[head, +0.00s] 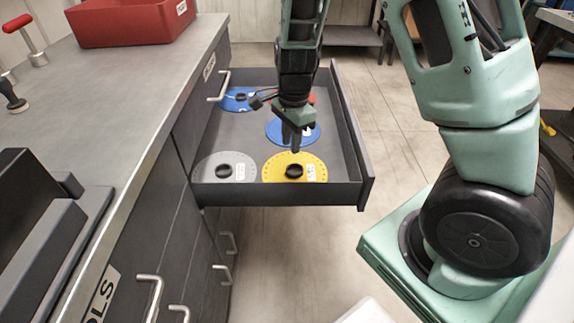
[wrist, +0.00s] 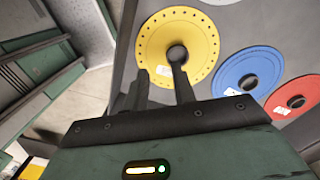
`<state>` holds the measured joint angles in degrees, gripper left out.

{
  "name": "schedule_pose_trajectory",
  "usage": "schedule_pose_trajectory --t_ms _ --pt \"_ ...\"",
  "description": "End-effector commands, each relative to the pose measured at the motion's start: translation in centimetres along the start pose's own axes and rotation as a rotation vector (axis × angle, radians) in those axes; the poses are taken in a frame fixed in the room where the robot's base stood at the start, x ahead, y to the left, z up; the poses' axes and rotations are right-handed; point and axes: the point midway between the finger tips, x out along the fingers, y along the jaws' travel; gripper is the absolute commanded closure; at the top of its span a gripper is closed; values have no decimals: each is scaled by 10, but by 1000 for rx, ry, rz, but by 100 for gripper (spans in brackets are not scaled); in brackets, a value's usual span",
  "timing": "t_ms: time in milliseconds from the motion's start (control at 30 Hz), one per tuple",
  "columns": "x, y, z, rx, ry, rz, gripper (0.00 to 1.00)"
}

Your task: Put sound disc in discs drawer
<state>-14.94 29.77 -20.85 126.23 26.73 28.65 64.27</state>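The discs drawer (head: 353,152) is pulled out from the bench. In it lie a yellow disc (head: 276,165), a grey disc (head: 211,172), a blue disc (head: 273,133) in the middle, another blue disc (head: 229,101) at the back and a red disc mostly hidden behind my arm. Dark knobs and white labels show on them; I cannot tell which is the sound disc. My gripper (head: 292,146) points down over the drawer, just behind the yellow disc's knob. In the wrist view its fingers (wrist: 157,85) stand apart with nothing between them, one overlapping the yellow disc (wrist: 165,30).
The bench top (head: 110,90) is on the left, with a red bin (head: 130,22) at the back and a dark device (head: 40,225) in front. Closed drawers with metal handles (head: 152,295) are below. The floor (head: 285,260) in front of the open drawer is clear.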

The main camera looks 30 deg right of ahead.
Motion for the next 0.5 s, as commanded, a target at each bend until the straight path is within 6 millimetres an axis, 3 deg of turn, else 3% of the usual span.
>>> schedule_pose_trajectory --t_ms 100,233,333,400,500 --pt "-29 33 73 -428 -80 -3 74" --pt "-66 97 145 -1059 -128 -22 74" --pt "-87 148 175 -1516 -114 -35 74" --pt "-96 179 185 -1785 -87 -37 74" --pt "-104 209 190 -2066 -42 -30 74"
